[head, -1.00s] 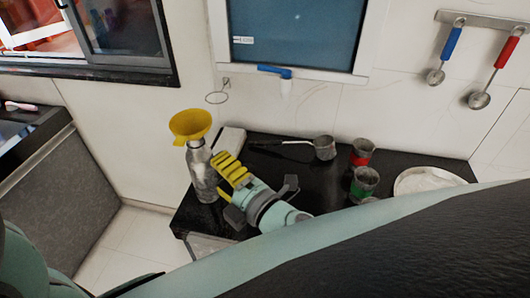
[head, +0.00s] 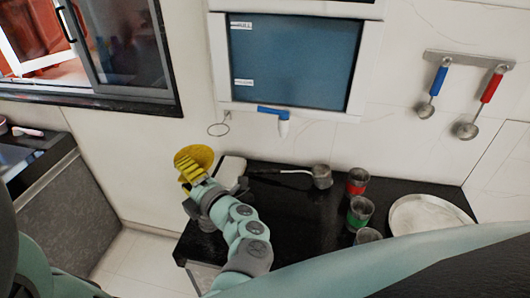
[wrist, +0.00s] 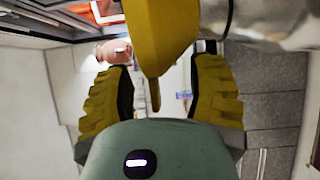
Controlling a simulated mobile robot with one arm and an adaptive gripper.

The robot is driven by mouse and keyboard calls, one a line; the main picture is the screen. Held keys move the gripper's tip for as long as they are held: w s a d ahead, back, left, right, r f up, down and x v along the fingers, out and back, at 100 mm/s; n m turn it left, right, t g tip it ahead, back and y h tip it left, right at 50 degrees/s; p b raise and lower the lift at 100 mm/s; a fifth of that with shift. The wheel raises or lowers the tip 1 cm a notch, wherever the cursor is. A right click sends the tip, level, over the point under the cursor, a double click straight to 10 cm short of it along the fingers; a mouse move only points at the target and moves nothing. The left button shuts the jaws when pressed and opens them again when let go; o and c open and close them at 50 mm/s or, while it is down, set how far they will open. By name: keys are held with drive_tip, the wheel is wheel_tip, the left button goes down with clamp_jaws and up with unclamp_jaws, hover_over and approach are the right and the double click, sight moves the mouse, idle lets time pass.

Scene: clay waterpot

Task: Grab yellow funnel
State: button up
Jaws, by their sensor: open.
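The yellow funnel (head: 197,154) is at the left end of the black counter in the head view, with its wide mouth up. In the wrist view the funnel (wrist: 160,30) fills the top middle, and its narrow spout points down between the finger pads. My gripper (head: 188,170) is at the near side of the funnel and overlaps it in the head view. In the wrist view my gripper (wrist: 162,75) is open, with one ribbed yellow finger on each side of the spout and gaps showing. A metal bottle (wrist: 270,22) shows at the top right; my arm hides it in the head view.
A small pot with a handle (head: 322,177), a red-banded cup (head: 357,181), a green-banded cup (head: 360,212) and a round plate (head: 428,215) stand to the right on the counter (head: 290,215). A white box (head: 231,170) is close beside the funnel.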

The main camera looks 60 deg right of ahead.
drive_tip(key=shift+w+d, duration=0.15)
drive_tip(key=shift+w, duration=0.85)
clamp_jaws()
